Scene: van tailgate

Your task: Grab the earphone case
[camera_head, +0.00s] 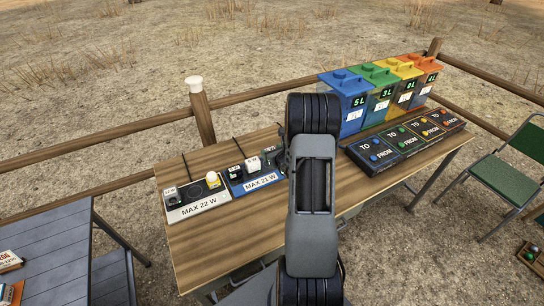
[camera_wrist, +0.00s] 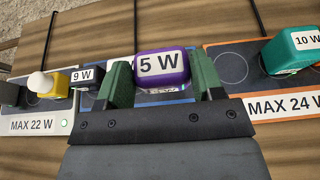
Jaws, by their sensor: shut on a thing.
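A small rounded purple case labelled 5 W (camera_wrist: 161,63) is between the two green fingers of my gripper (camera_wrist: 165,78) in the wrist view. It looks like the earphone case. The fingers are shut on its left and right sides. It is over the middle charging pad; I cannot tell whether it still touches the pad. In the head view my arm hides the purple case and the fingertips.
The MAX 22 W pad (camera_head: 198,207) bears a dark item and a yellow-and-white item. The MAX 21 W pad (camera_head: 262,182) bears small devices, among them a dark 9 W one (camera_wrist: 84,76). A teal 10 W item (camera_wrist: 292,50) sits on the MAX 24 W pad (camera_wrist: 284,105). Coloured canisters (camera_head: 347,98) stand right.

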